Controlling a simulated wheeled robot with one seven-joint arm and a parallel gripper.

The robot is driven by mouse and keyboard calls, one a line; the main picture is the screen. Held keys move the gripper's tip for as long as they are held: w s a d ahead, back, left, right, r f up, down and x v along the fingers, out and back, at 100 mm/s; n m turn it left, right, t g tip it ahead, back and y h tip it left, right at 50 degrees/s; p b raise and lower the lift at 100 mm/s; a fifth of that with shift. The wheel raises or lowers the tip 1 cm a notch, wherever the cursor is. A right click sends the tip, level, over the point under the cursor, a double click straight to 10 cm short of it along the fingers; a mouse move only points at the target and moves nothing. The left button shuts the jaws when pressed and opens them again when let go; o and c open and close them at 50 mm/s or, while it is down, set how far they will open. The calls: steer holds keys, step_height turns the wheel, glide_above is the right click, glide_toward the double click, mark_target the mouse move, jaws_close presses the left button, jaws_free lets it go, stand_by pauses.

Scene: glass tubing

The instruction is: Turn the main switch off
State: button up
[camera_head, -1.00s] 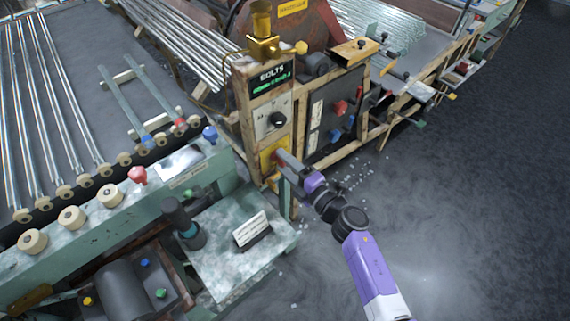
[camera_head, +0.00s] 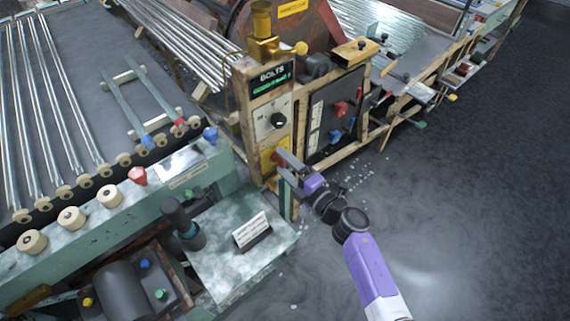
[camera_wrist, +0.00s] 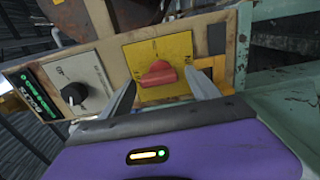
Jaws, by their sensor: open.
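The main switch appears to be the red rotary knob (camera_wrist: 157,75) on a yellow plate (camera_wrist: 174,48) in the wrist view. In the head view the yellow plate (camera_head: 268,153) is on the lower front of the wooden control box, partly hidden by my gripper. My gripper (camera_wrist: 165,88) is open, with one finger on each side of the red knob. It also shows at the panel in the head view (camera_head: 280,163). I cannot tell whether the fingers touch the knob. The small lettering around the knob is too blurred to read.
A black knob (camera_wrist: 73,93) on a pale plate sits beside the yellow plate, with a lit green display (camera_head: 273,80) above it in the head view. A green bench (camera_head: 215,262) stands close to my gripper. Open dark floor (camera_head: 480,200) lies to the right.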

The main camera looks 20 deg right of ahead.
steer(key=v, duration=0.7)
steer(key=shift+s, duration=0.35)
steer(key=shift+d, duration=0.1)
steer(key=s+d+r+m+t+h, duration=0.35)
steer(key=s+r+m, duration=0.25)
steer(key=r+m, duration=0.2)
steer(key=s+a+r+m+g, duration=0.1)
steer(key=s+m, duration=0.3)
steer(key=s, duration=0.6)
steer(key=s+a+r+m+g+h, duration=0.1)
steer(key=s+m, duration=0.4)
steer(key=s, duration=0.5)
steer(key=s+a+r+m+g+h, duration=0.1)
steer(key=s+a+r+m+g, duration=0.2)
steer(key=s, duration=0.7)
steer(key=shift+r+m+g, duration=0.35)
steer(key=shift+m+g, duration=0.1)
steer(key=shift+m, duration=0.45)
